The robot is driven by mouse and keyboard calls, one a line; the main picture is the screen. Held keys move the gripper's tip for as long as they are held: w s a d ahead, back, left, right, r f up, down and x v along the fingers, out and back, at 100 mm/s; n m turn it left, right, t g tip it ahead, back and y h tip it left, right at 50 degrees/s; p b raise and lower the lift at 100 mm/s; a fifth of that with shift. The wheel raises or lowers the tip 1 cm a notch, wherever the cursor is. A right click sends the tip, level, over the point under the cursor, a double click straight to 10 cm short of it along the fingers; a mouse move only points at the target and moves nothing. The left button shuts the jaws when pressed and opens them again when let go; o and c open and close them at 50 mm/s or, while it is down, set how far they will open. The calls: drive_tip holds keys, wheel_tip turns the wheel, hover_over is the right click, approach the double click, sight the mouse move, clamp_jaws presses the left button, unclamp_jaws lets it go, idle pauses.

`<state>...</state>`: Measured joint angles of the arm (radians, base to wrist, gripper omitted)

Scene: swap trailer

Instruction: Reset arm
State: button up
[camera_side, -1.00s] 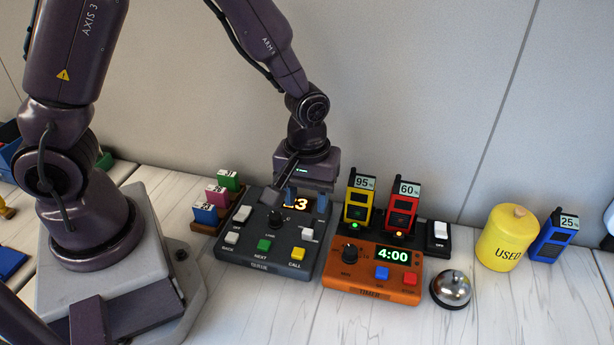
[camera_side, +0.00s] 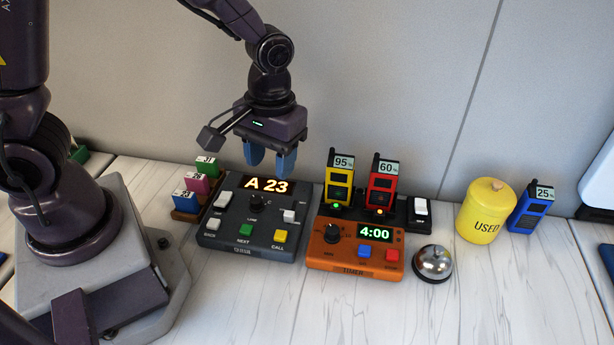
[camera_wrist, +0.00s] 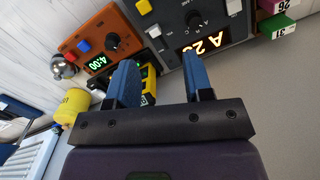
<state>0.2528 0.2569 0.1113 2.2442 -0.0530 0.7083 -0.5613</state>
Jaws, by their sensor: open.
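My gripper (camera_side: 270,165) is open and empty, with its blue fingers pointing down above the back of the dark grey queue panel (camera_side: 213,236). It also shows in the wrist view (camera_wrist: 160,85), with a wide gap between the fingers. The panel's display (camera_side: 267,185) reads "A 23". The panel carries a knob, white switches, a green NEXT button (camera_side: 246,230) and a yellow CALL button (camera_side: 280,236).
An orange timer (camera_side: 350,262) reading 4:00 stands to the right. Behind it stand a yellow radio (camera_side: 340,187), a red radio (camera_side: 381,193) and a switch (camera_side: 420,211). A bell (camera_side: 432,264), a yellow USED canister (camera_side: 486,210) and a blue radio (camera_side: 533,209) stand farther right. Numbered tags (camera_side: 196,183) stand left.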

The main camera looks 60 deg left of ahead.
drive_tip(key=s+a+r+m+t, duration=0.2)
drive_tip(key=s+r+t, duration=0.1)
drive_tip(key=r, duration=0.5)
drive_tip(key=s+a+r+m+t, duration=0.2)
drive_tip(key=s+r, duration=0.4)
drive_tip(key=r, duration=0.3)
drive_tip(key=shift+s+a+m+t, duration=0.15)
drive_tip(key=shift+a+m+t, duration=0.1)
drive_tip(key=shift+m+t, duration=0.4)
drive_tip(key=shift+r, duration=0.1)
idle(0.8)
